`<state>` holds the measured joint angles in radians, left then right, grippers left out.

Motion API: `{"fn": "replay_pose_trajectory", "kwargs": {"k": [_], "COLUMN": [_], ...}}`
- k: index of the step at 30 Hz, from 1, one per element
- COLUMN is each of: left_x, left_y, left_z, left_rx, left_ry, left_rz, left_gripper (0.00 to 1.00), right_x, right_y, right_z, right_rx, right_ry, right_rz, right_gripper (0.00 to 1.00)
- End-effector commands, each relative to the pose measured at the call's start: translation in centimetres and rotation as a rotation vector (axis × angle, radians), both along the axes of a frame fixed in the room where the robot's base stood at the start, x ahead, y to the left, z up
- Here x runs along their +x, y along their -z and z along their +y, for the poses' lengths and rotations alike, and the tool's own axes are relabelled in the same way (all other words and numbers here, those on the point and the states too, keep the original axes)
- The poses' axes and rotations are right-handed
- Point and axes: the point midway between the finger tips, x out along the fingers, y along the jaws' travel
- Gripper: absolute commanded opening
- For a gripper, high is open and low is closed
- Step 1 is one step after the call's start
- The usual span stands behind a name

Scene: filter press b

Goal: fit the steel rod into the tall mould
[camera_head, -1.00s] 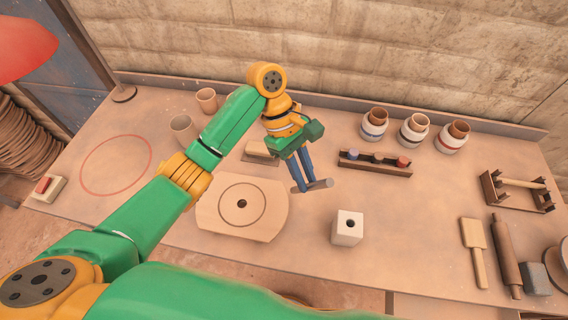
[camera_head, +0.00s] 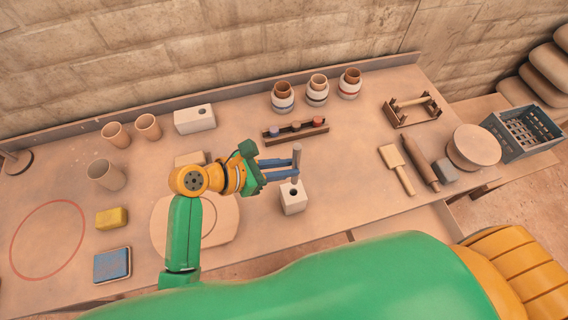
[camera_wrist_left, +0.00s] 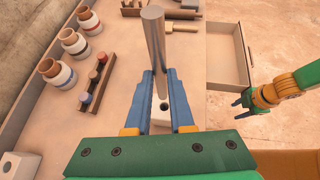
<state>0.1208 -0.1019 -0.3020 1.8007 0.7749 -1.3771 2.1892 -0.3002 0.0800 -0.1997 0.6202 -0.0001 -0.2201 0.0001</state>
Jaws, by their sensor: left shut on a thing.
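The steel rod (camera_head: 297,158) is a grey cylinder held roughly upright between the blue fingers of my left gripper (camera_head: 292,170). It also shows in the left wrist view (camera_wrist_left: 155,45), with its lower end just short of a dark hole. That hole is in the top of a white block, the tall mould (camera_head: 293,200), which stands on the table below the rod and also shows in the left wrist view (camera_wrist_left: 159,120). The rod's end looks above the hole; the exact gap is unclear. My right gripper (camera_wrist_left: 239,100) is at the right of the wrist view, fingers apart and empty.
A longer white block (camera_head: 194,121) with a hole stands at the back. A dark rack (camera_head: 295,132) with small coloured pieces and several banded jars (camera_head: 316,92) stand behind the mould. A round-ended board (camera_head: 222,213) lies left. A wooden paddle (camera_head: 397,167) lies right. Table right of the mould is clear.

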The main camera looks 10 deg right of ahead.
Motion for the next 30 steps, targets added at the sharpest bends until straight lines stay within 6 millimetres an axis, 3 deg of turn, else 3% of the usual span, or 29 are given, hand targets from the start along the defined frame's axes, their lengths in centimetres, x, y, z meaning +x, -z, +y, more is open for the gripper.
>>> {"fn": "replay_pose_trajectory", "kwargs": {"k": [13,30], "left_x": [0.0,0.0], "left_y": [5.3,5.4], "left_z": [0.0,0.0], "left_rx": [0.001,0.001], "left_ry": [0.000,0.001], "left_rz": [0.000,-0.001], "left_gripper": [0.00,0.00], "right_x": [0.0,0.0], "right_y": [2.8,2.7], "right_z": [0.0,0.0], "right_rx": [0.000,0.000], "right_ry": [0.000,0.000], "right_rz": [0.000,0.000], "right_gripper": [0.50,0.50]}}
